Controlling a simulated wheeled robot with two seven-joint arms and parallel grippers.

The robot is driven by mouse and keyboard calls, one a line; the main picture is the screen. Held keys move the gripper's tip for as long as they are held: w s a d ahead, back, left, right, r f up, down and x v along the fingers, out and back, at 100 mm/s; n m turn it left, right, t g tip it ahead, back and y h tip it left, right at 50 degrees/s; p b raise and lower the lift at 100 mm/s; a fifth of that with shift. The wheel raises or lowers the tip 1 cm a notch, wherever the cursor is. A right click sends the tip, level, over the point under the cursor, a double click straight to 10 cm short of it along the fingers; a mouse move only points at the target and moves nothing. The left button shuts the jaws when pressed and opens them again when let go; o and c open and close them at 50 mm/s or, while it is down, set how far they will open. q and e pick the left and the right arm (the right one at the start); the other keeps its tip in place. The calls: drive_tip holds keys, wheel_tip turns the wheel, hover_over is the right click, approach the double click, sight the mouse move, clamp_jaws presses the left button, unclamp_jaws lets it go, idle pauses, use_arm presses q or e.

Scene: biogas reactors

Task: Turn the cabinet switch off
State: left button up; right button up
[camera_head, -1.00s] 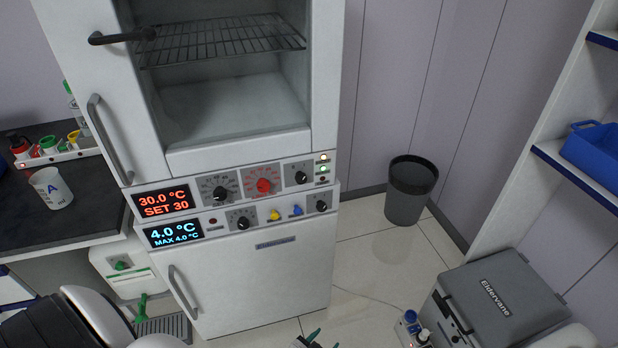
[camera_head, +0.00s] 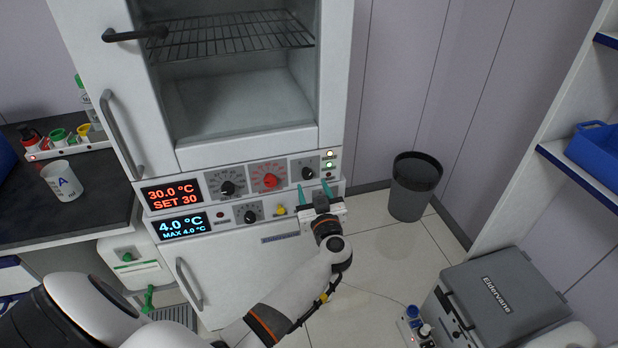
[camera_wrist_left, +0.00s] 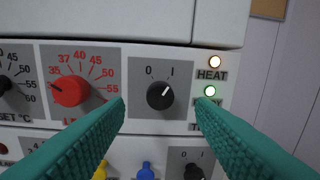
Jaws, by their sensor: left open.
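The cabinet's control panel has a black rotary switch marked 0 and I (camera_head: 307,173), right of the red dial. In the left wrist view this switch (camera_wrist_left: 160,96) shows its white mark tilted up right toward the I. My left gripper (camera_head: 314,190) is open, its teal fingers pointing at the panel around the switch's lower part. In the left wrist view my left gripper's fingertips (camera_wrist_left: 160,108) lie on either side of the switch, apart from it as seen. A second 0/I switch (camera_wrist_left: 193,172) sits lower right, mostly hidden in the head view. My right gripper is out of view.
A red dial (camera_wrist_left: 69,91) is left of the switch. Yellow (camera_wrist_left: 100,171) and blue (camera_wrist_left: 147,171) knobs sit below. A dark bin (camera_head: 415,187) stands on the floor at the right.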

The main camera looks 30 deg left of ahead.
sight(308, 176)
use_arm(q)
drive_tip(key=x, duration=0.5)
